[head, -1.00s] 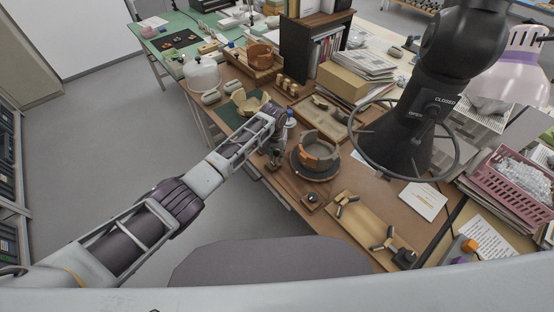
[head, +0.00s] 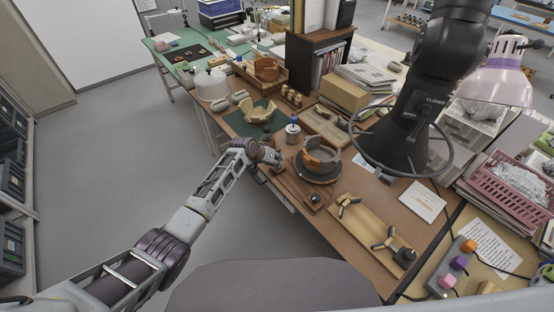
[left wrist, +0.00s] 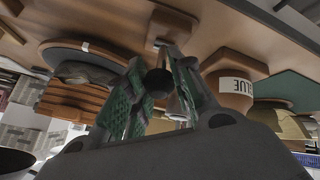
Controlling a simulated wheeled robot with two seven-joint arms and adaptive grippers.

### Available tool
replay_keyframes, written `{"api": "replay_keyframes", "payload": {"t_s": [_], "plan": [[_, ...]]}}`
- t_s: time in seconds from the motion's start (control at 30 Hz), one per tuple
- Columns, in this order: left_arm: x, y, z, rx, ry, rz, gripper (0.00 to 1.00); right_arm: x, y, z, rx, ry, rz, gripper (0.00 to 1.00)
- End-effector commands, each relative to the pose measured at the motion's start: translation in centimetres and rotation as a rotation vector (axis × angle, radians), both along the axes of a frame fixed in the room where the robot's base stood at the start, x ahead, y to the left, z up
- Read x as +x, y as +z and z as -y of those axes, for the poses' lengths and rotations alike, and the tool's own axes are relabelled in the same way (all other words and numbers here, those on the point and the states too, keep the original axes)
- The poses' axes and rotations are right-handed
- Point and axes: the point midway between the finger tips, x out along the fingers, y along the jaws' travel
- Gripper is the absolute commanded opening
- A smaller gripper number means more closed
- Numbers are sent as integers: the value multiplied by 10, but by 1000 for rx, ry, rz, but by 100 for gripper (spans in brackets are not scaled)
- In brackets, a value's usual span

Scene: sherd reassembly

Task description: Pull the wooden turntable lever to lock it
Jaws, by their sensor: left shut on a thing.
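The turntable (head: 318,176) is a dark round disc on a wooden base at the table's near left edge, with a curved orange and grey vessel of sherds (head: 320,160) on it. The disc edge also shows in the left wrist view (left wrist: 62,48). My left gripper (head: 272,160) is at the table edge, just left of the turntable. In the left wrist view its green-padded fingers (left wrist: 155,92) are shut around a dark round knob (left wrist: 158,82), which seems to be the lever's end. The lever's shaft is mostly hidden. My right gripper is not in view.
A black hood (head: 402,145) hangs over the table's right side.

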Motion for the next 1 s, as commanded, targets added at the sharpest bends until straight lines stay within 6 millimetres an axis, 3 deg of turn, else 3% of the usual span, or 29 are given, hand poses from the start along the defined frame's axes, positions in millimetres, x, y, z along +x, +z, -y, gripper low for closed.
{"api": "replay_keyframes", "payload": {"t_s": [0.4, 0.9, 0.93, 1.0], "plan": [[-4, -3, -7, -112, 2, 81, 0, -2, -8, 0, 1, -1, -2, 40], [-4, -3, -7, -124, 2, 92, 0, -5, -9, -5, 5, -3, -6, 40], [-4, -3, -7, -124, 2, 92, 25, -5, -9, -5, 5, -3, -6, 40], [-4, -3, -7, -124, 2, 92, 34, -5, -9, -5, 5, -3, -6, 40]]}}
